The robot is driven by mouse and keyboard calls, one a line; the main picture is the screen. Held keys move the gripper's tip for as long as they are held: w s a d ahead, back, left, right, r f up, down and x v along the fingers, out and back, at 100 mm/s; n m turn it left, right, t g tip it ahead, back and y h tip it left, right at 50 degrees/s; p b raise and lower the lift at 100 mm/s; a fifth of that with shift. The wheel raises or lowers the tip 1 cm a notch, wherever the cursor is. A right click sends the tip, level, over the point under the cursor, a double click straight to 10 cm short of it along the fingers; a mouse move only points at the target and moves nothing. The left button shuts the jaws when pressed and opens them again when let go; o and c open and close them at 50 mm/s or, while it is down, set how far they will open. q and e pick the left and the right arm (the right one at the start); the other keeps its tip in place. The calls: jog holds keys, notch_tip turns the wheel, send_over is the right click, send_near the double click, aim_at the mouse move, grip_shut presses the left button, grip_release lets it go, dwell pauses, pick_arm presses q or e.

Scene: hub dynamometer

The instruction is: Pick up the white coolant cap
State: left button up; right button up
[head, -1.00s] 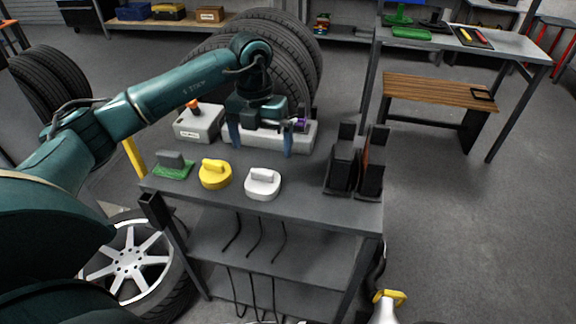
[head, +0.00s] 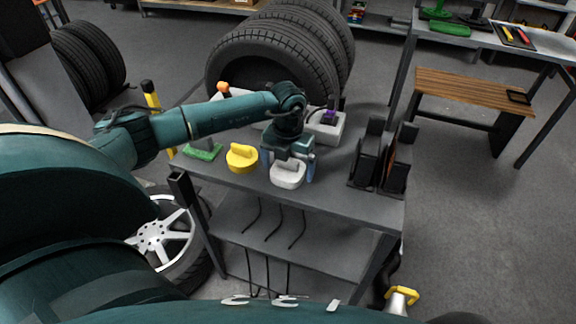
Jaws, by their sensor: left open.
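The white coolant cap (head: 287,179) sits on the top of the grey cart (head: 337,196), near its front edge. It is round with a raised grip bar. My left gripper (head: 287,173) is open, pointing down over the cap, with one finger on each side of it. Part of the cap's top is hidden behind the gripper. I cannot tell whether the fingers touch it. My right gripper is not in view.
A yellow cap (head: 241,160) stands just left of the white one, and a green cap (head: 203,151) farther left. Black upright holders (head: 380,164) stand to the right. A grey box (head: 327,126) is behind the gripper. Tires (head: 262,70) stand beyond the cart.

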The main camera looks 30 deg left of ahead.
pick_arm(q)
jog(key=shift+f, duration=0.3)
jog(key=shift+c, duration=0.4)
jog(key=c, duration=1)
jog(key=shift+r, duration=0.1)
